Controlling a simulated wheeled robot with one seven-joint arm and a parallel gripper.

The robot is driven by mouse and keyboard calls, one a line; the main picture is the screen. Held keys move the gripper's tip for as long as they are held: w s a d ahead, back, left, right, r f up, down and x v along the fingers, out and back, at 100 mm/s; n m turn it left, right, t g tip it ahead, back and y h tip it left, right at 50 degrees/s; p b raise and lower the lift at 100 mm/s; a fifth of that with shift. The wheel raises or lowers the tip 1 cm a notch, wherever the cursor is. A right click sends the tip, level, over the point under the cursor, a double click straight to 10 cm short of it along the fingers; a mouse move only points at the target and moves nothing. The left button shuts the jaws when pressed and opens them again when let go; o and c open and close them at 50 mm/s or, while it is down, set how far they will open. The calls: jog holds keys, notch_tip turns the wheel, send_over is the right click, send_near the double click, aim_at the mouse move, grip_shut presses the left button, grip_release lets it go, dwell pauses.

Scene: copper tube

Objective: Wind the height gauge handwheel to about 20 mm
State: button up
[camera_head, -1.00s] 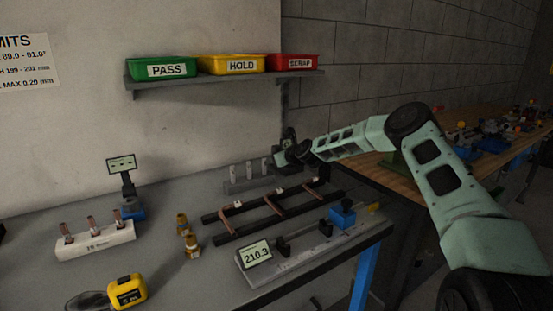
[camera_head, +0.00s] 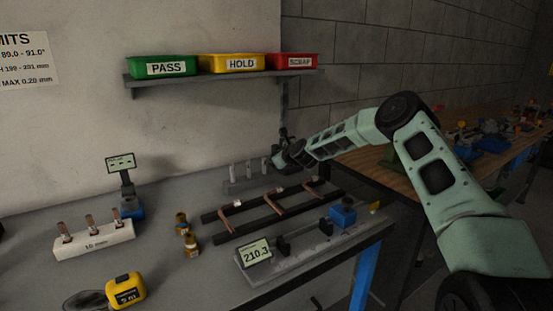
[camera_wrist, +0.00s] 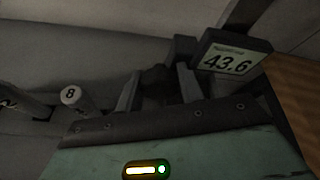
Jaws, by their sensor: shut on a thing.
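My gripper (camera_wrist: 157,95) is shut on a dark round knob, the handwheel (camera_wrist: 156,78), which shows only partly between the two fingers. Just right of the fingers, a dark display box (camera_wrist: 234,52) reads 43.6. In the head view my gripper (camera_head: 280,158) is at the back of the bench, below the right end of the shelf. The height gauge (camera_head: 284,138) shows there only as a thin dark upright, mostly hidden by my wrist and the dim light.
Grey pins, one marked 8 (camera_wrist: 72,96), stand left of my gripper. A dark rack with copper tubes (camera_head: 270,206) and a fixture reading 210.3 (camera_head: 256,253) lie in front. The shelf (camera_head: 200,81) with green, yellow and red bins hangs above.

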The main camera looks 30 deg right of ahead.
jog(key=shift+a+f+n+h+b, duration=0.2)
jog(key=shift+n+h+b, duration=0.55)
jog(key=shift+n, duration=0.25)
jog(key=o, duration=1)
jog(key=shift+r, duration=0.1)
jog(key=shift+c, duration=0.2)
jog(key=shift+d+r, duration=0.2)
jog(key=shift+d, duration=0.05)
